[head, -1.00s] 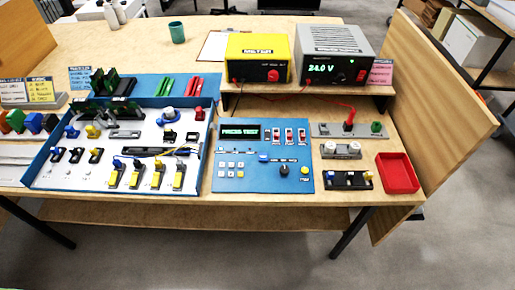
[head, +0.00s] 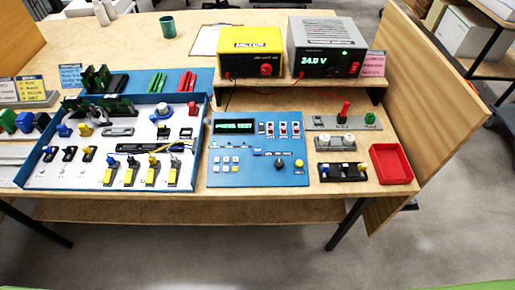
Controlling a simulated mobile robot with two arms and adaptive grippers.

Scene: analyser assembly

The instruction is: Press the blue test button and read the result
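The blue test panel (head: 221,177) lies on the wooden table. Its dark display (head: 235,127) shows pale green letters that seem to read "PRESS TEST". A small blue button (head: 257,152) sits near the panel's middle, below the display's right end. A dark knob (head: 281,165) and a yellow button (head: 299,163) are to its right and lower. Several red-and-white switches (head: 283,130) stand in a row right of the display. Neither gripper is in view, and nothing touches the panel.
A blue-rimmed tray (head: 208,125) of parts lies left of the panel. A yellow meter (head: 250,52) and a grey supply (head: 327,48) reading 24.0 V stand on a shelf behind. A red bin (head: 391,164) and a wooden board (head: 437,105) are at the right.

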